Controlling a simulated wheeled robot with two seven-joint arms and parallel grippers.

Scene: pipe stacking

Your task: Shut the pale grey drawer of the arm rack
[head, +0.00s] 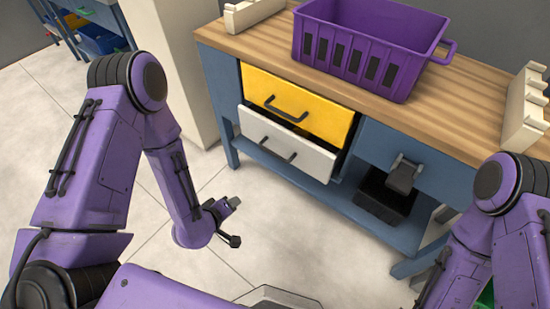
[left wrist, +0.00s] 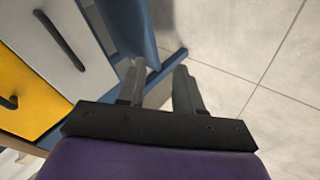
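The pale grey drawer (head: 285,146) is below the yellow drawer (head: 297,103) in the blue bench with a wooden top. It stands out a little, with a dark opening showing above its front. It has a black bar handle (head: 278,150). My left gripper (head: 233,220) is left of and in front of the drawer, lower and apart from it. In the left wrist view its two fingers (left wrist: 160,82) are apart with nothing between them, and the grey drawer front (left wrist: 50,45) is at the upper left. My right gripper is not in view.
A purple basket (head: 370,45) stands on the bench top (head: 455,108). Pale stepped racks stand at the top's left (head: 252,13) and right (head: 525,105) ends. A blue bench leg (left wrist: 130,30) is near the left fingers. A black bin (head: 385,198) sits on the lower shelf. The floor before the bench is clear.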

